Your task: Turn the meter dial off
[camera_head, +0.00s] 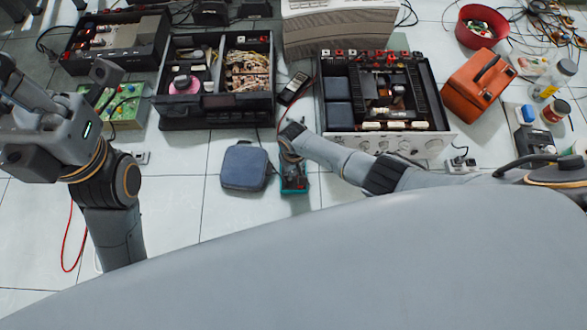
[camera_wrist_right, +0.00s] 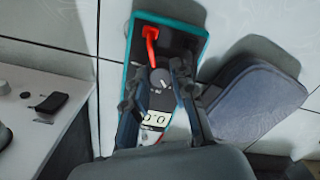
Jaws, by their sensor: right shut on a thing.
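The meter (camera_head: 294,187) is a teal-cased multimeter lying on the tiled floor, partly hidden under my right gripper (camera_head: 288,150). In the right wrist view the meter (camera_wrist_right: 198,38) shows its dark face, a red lead plugged in, a round grey dial (camera_wrist_right: 161,84) and a lit display (camera_wrist_right: 155,118) that seems to read 0.0. My right gripper (camera_wrist_right: 159,76) has a finger on each side of the dial and is shut on it. My left arm stands at the left in the head view; whether its gripper is open is unclear.
A blue-grey pouch (camera_head: 245,167) lies just left of the meter. An opened hi-fi unit (camera_head: 425,146) stands to the right, another (camera_head: 215,118) behind at left. An orange case (camera_head: 478,85) and a red bowl (camera_head: 482,26) are at far right. Bare floor lies left of the pouch.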

